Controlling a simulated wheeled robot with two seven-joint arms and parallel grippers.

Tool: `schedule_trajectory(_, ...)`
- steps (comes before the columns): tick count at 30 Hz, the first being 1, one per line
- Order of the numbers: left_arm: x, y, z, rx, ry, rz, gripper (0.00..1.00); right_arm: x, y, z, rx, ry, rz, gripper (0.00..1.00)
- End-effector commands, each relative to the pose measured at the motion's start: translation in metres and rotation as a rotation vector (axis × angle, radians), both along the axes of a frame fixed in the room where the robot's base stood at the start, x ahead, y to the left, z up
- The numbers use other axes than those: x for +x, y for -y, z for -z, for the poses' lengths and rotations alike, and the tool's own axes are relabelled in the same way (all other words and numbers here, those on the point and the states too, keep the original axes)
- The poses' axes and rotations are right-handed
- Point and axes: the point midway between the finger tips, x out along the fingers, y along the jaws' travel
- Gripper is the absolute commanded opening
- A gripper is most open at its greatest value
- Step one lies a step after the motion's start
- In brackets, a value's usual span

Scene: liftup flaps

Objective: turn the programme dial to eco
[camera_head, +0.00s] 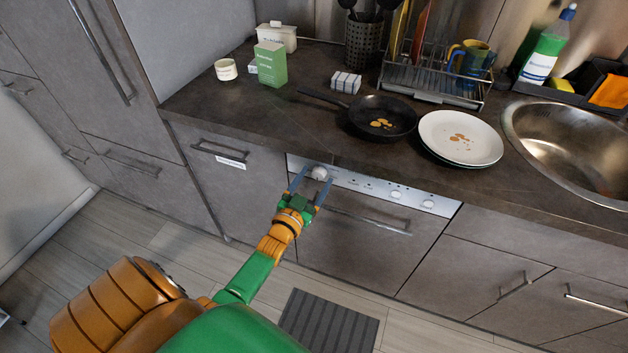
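The programme dial (319,173) is a round, pale knob at the left end of the light control panel (375,188) on the dishwasher front. The dial's markings are too small to read, so I cannot tell its setting. My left gripper (316,176) is in front of the panel, its two grey-blue fingers apart on either side of the dial. A gap seems to show between fingers and dial; contact cannot be made out. My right gripper is not in view.
The dishwasher door (360,240) is shut, with a bar handle (370,220) below the panel. A pan (383,118) and stacked plates (460,138) stand on the worktop above. A striped mat (328,322) lies on the floor.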

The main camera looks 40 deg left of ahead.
Motion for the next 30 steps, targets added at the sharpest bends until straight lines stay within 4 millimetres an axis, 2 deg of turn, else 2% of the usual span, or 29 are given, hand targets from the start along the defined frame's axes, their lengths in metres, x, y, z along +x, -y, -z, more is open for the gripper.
schedule_trajectory(8, -0.001, 0.0, 0.0, 0.0, -0.001, 0.0, 0.75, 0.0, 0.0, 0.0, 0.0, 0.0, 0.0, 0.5)
schedule_trajectory(11, -0.015, 0.002, 0.0, -0.001, -0.004, 0.0, 0.75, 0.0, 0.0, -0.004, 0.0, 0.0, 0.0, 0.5)
schedule_trajectory(16, -0.052, 0.009, 0.0, 0.0, -0.004, -0.001, 0.75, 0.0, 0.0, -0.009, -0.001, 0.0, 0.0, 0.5)
schedule_trajectory(20, -0.067, 0.012, 0.0, 0.0, -0.002, 0.0, 0.75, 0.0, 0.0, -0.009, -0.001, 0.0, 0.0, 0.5)
schedule_trajectory(30, -0.07, 0.012, 0.0, 0.0, 0.0, 0.0, 0.75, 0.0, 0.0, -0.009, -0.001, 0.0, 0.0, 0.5)
